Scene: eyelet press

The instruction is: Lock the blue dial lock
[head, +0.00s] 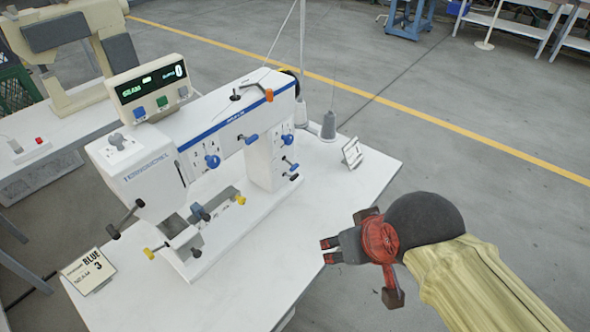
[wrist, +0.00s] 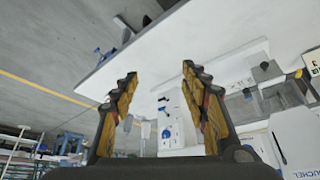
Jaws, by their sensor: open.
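A white press machine (head: 225,115) with a blue stripe stands on a white table. Several blue controls are on its side: a round blue dial (head: 212,161) on a white plate at mid-arm, a blue lever (head: 250,139), and a blue knob (head: 288,138) on the right column. I cannot tell for sure which one is the dial lock, nor its setting. My gripper (head: 326,250) is open and empty, right of the machine near the table's right edge, apart from every control. In the wrist view, the open fingers (wrist: 158,75) frame part of the white machine with small blue parts (wrist: 167,133).
A card reading "BLUE" and "3" (head: 88,270) stands at the table's front left. A small white card stand (head: 352,153) and a grey thread cone (head: 328,127) are at the back right. Black and yellow knobs stick out low at the front. The table's right part (head: 325,185) is clear.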

